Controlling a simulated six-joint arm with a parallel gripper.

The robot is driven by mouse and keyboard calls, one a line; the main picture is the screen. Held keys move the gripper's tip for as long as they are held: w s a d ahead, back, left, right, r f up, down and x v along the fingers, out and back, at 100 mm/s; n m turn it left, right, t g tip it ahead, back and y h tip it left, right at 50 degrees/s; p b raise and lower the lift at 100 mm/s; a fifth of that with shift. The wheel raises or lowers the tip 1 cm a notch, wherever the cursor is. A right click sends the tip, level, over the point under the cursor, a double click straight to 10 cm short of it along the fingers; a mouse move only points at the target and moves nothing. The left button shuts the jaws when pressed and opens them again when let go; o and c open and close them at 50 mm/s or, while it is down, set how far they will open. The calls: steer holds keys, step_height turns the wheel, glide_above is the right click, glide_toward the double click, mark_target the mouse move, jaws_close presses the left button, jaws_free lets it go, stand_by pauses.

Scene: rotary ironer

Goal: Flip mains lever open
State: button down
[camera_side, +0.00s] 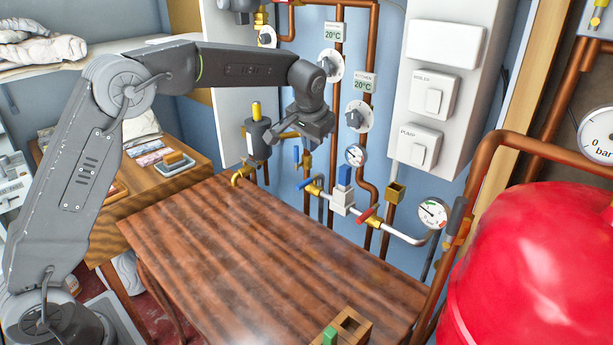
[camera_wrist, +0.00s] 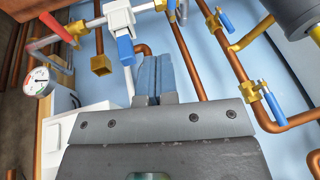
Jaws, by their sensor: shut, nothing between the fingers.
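Several small valve levers sit on the wall pipes, and I cannot tell which is the mains lever. No contact shows.
A wooden table (camera_side: 240,260) is largely clear below. A white block with a blue handle (camera_side: 343,190), a brass funnel (camera_side: 395,192) and a pressure gauge (camera_side: 433,212) crowd the wall. A dark filter cylinder (camera_side: 257,140) hangs left of my gripper. A red tank (camera_side: 540,270) stands right.

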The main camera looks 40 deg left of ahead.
steer(key=shift+f, duration=0.1)
glide_toward(307, 183)
steer(key=d+x, duration=0.1)
steer(key=x, duration=0.4)
steer(key=shift+w+a+f, duration=0.25)
steer(key=shift+a+f, duration=0.4)
steer(key=shift+f, duration=0.15)
steer(key=shift+s+a+m+t+h, duration=0.1)
steer(key=shift+a+m+t+h, duration=0.2)
steer(key=shift+m, duration=0.4)
steer(key=shift+a+m+h, duration=0.1)
steer(key=shift+a+m, duration=0.3)
steer(key=shift+m, duration=0.3)
steer(key=shift+w+a+f+m+g+h, duration=0.15)
steer(key=shift+w+a+m+h, duration=0.5)
steer(key=shift+m, duration=1.55)
steer(key=shift+w+a+r+m+g+h, duration=0.1)
steer(key=shift+w+a+m+g+h, duration=0.2)
steer(key=shift+a+m+h, duration=1.3)
steer(key=shift+w+a+f+m+g+h, duration=0.15)
steer(key=shift+w+m, duration=0.4)
steer(key=shift+m, duration=2.25)
steer(key=shift+w+a+r+m, duration=0.15)
steer(key=shift+w+m, duration=0.1)
steer(key=shift+m, duration=0.25)
